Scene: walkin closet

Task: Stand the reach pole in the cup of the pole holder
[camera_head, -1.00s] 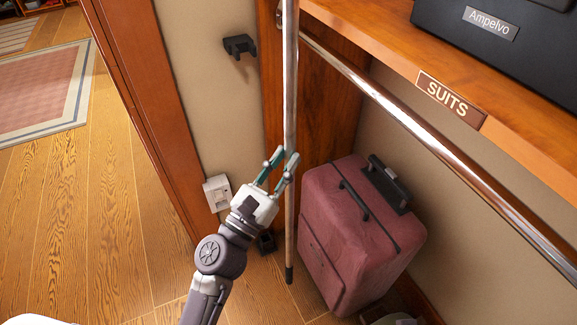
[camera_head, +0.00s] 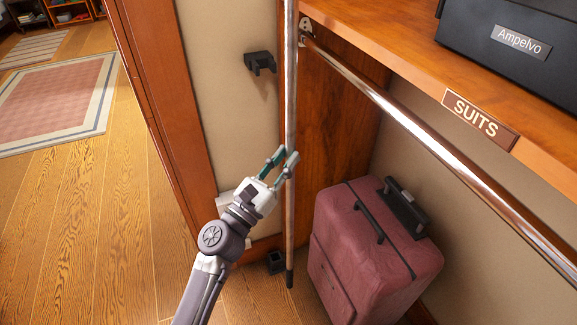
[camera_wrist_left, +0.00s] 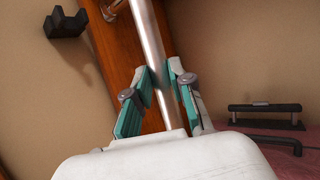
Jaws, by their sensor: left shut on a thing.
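The reach pole (camera_head: 290,110) is a long, thin metal rod, close to upright, with a dark tip at its lower end near the floor. My left gripper (camera_head: 283,160) is shut on the pole about midway along its visible length; the pole's top is out of the picture. In the left wrist view the pole (camera_wrist_left: 148,40) passes between the teal finger pads. A black forked bracket (camera_head: 260,64) on the wall above also shows in the wrist view (camera_wrist_left: 66,23).
A maroon suitcase (camera_head: 365,255) stands close to the right of the pole. A chrome hanging rail (camera_head: 420,135) and a wooden shelf edge with a SUITS sign (camera_head: 480,119) are at the right. Open wooden floor (camera_head: 90,220) lies to the left.

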